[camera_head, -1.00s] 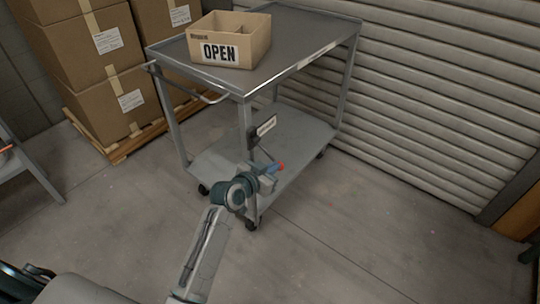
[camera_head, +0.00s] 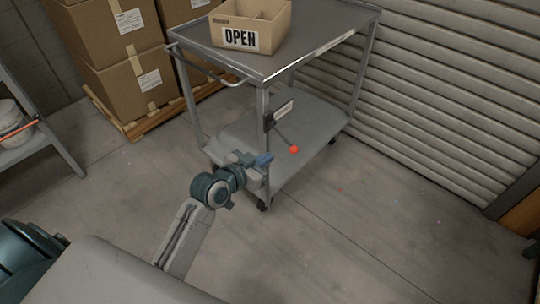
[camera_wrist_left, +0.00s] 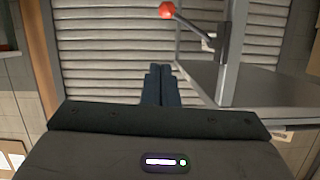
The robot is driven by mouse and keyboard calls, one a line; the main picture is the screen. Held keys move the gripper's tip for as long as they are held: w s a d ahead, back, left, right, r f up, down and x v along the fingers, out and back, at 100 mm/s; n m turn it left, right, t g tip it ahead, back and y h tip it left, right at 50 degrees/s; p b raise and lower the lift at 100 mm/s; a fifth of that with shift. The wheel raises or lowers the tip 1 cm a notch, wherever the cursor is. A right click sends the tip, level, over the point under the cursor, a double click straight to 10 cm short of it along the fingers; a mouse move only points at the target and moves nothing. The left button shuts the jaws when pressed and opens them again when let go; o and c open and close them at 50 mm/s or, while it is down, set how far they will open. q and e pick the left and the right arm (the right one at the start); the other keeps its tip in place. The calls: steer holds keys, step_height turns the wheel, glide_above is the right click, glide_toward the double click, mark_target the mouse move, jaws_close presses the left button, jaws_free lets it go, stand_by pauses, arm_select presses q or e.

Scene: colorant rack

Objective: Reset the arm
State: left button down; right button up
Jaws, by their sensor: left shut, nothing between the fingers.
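My left arm reaches up from the bottom of the head view. My left gripper (camera_head: 265,160) is shut and empty in front of the cart's near leg. In the left wrist view its two fingers (camera_wrist_left: 161,72) lie together with nothing between them. A lever with a red ball knob (camera_head: 294,149) is fixed to the cart leg, just right of the gripper and apart from it. The knob also shows in the left wrist view (camera_wrist_left: 167,10), above the fingertips. My right gripper is not in view.
A grey two-shelf cart (camera_head: 320,45) stands ahead, with an open cardboard box (camera_head: 275,35) labelled OPEN on top. Stacked cartons (camera_head: 125,80) sit on a pallet behind left. A ribbed shutter (camera_head: 440,110) closes the right. The floor at lower right is clear.

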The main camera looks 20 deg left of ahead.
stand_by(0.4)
